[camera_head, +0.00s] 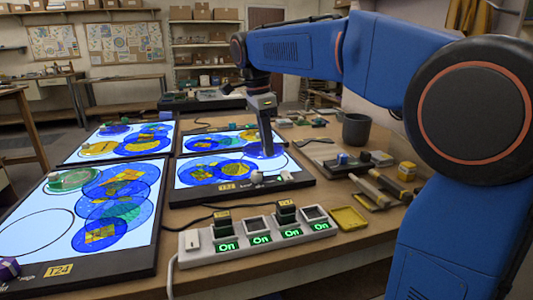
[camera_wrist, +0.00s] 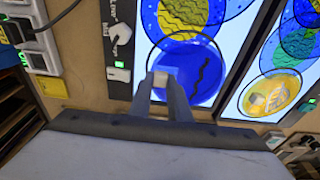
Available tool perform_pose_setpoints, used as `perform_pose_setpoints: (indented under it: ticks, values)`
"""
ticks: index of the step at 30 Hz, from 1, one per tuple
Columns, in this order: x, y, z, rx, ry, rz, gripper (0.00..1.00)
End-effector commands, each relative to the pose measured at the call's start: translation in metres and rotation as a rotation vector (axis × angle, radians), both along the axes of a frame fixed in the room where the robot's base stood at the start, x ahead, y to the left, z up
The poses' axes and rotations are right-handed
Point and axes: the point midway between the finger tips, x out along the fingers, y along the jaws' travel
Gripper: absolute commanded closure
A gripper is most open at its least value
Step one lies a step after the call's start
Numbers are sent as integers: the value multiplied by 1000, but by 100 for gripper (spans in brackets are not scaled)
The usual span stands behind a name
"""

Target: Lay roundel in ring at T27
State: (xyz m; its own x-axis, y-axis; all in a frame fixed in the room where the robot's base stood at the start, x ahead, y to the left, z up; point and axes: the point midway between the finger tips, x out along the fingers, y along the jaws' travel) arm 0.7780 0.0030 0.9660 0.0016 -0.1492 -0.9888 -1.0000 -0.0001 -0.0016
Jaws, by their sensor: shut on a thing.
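The T27 light panel (camera_head: 296,178) is lit white, with its yellow tag (camera_head: 225,186) on the front frame. My gripper (camera_head: 266,152) is over its right part, shut on the small pale knob (camera_wrist: 161,79) of a blue roundel (camera_head: 250,151). In the wrist view the roundel (camera_wrist: 207,66) is clear blue with a dark wavy line. A thin dark ring (camera_head: 285,171) shows on the panel around and below the roundel. I cannot tell whether the roundel touches the glass. Blue and yellow roundels (camera_head: 200,171) overlap on the panel's left part.
The T24 panel (camera_head: 20,262) is at front left, with an empty ring and several roundels. A switched power strip (camera_head: 250,246) with lit On labels is in front. A dark cup (camera_head: 356,129), rollers (camera_head: 369,191) and a yellow tray (camera_head: 348,218) stand at right.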

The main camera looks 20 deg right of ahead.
Motion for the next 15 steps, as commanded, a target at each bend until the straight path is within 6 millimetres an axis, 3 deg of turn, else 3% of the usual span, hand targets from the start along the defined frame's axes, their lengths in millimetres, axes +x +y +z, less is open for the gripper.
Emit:
perform_pose_setpoints:
  ticks: [6, 15]
  values:
    - [-1, 0, -27, 0, 2, 0, 100]
    - [0, 0, -29, 0, 0, 0, 100]
